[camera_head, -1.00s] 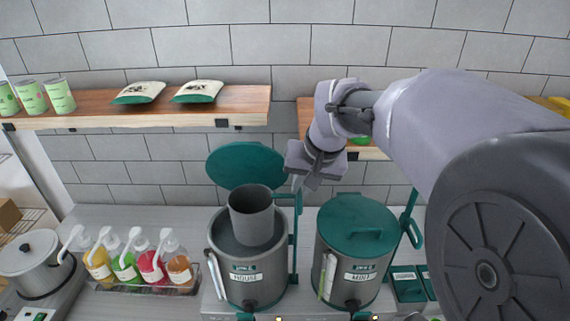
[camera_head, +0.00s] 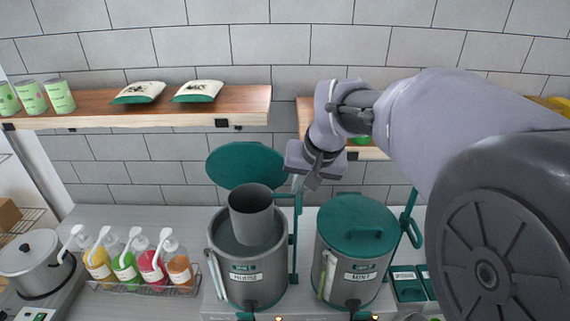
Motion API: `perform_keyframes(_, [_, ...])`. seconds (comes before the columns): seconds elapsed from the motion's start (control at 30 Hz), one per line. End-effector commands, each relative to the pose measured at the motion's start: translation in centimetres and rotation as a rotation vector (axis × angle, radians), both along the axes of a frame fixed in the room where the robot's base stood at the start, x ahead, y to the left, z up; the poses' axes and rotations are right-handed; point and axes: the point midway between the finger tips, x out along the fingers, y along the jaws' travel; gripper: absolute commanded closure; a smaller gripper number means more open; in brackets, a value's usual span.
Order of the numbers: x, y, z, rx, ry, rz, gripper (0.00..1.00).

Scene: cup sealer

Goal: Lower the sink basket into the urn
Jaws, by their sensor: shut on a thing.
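The sink basket (camera_head: 252,215) is a dark grey cylinder with a green handle reaching to the right. It stands in the mouth of the left urn (camera_head: 247,270), slightly tilted, with its upper part above the rim. The urn is grey metal with its green lid (camera_head: 245,165) swung up behind. My gripper (camera_head: 299,186) comes in from the upper right and is shut on the basket's green handle (camera_head: 285,198). The fingertips are small and partly hidden here. How deep the basket's bottom sits is hidden by the urn's wall.
A second urn (camera_head: 350,265) with a closed green lid stands close on the right. A rack of pump bottles (camera_head: 140,262) stands left of the urns. A wooden shelf (camera_head: 230,103) with bags and cans runs above. My arm fills the right side.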

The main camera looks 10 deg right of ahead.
Motion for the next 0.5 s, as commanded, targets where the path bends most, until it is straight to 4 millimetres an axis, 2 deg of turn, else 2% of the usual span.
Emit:
perform_keyframes(0.33, [0.1,0.0,-0.2,-0.001,-0.003,0.0,1.0])
perform_keyframes(0.5, [0.1,0.0,-2.7,-0.001,-0.002,0.001,1.0])
